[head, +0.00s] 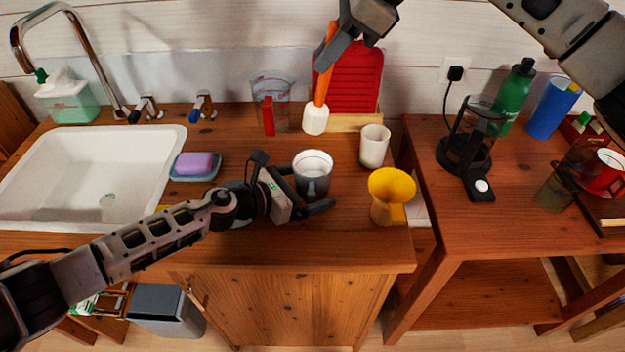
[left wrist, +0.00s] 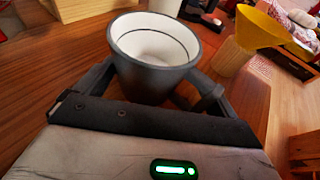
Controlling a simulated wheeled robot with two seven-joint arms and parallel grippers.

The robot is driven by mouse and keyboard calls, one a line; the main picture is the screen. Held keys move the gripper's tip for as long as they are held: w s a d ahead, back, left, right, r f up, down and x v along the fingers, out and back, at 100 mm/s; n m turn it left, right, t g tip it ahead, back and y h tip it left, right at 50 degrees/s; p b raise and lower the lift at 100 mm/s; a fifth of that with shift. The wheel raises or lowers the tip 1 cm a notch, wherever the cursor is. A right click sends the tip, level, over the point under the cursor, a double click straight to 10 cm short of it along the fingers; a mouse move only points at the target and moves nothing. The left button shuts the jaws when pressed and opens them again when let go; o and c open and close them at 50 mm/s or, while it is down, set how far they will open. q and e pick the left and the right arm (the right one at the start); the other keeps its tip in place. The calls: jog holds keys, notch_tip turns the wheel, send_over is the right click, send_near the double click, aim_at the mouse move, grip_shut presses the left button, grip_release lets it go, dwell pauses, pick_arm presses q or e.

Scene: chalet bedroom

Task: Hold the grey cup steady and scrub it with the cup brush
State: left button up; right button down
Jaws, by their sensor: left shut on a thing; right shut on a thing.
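The grey cup (head: 313,178) stands upright on the wooden counter, white inside. My left gripper (head: 308,192) is shut around its sides, low over the counter. In the left wrist view the grey cup (left wrist: 155,82) sits between the fingers of my left gripper (left wrist: 148,95), its mouth open and empty. The cup brush has an orange handle (head: 325,62) and a white head (head: 315,119). My right gripper (head: 333,45) is shut on the upper handle. The brush hangs head down, slightly tilted, and its head appears above the cup's rim in the picture, apart from the cup.
A white cup (head: 374,147) and a yellow funnel-topped container (head: 391,194) stand right of the grey cup. A clear jug (head: 271,100) and a red board (head: 352,78) are behind. A soap dish (head: 194,175) and sink (head: 80,180) lie left.

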pick_arm(q)
jog(key=o, duration=0.4)
jog(key=shift+a, duration=0.1)
jog(key=v, duration=1.2)
